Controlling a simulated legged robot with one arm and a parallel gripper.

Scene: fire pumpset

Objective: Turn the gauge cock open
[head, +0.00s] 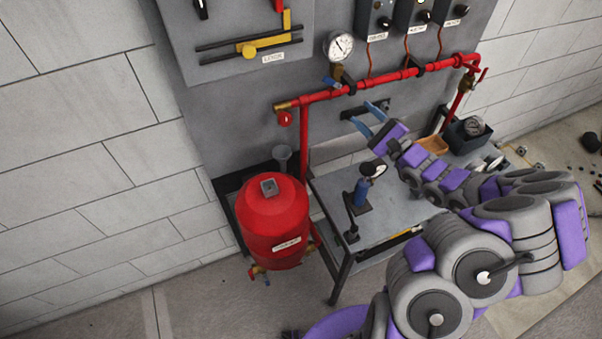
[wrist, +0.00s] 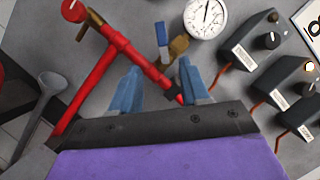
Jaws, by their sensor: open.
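The gauge cock (head: 336,72) is a small brass valve with a blue handle (head: 331,83), under the round white gauge (head: 339,46) on the red pipe. In the wrist view the cock (wrist: 178,46) and its blue-and-white handle (wrist: 162,36) are beyond the fingertips, with the gauge (wrist: 204,17) above. My gripper (head: 366,116) has blue fingers spread apart and empty, below and right of the cock in the head view. In the wrist view my gripper (wrist: 158,66) shows the red pipe crossing between its fingers. I see no contact with the handle.
The red pipe (head: 318,96) runs along the grey panel. Control boxes (head: 412,14) with knobs and red cables are at upper right. A red tank (head: 272,222) stands left of a metal table (head: 398,200) holding a small stand, an orange tray and a dark gauge box.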

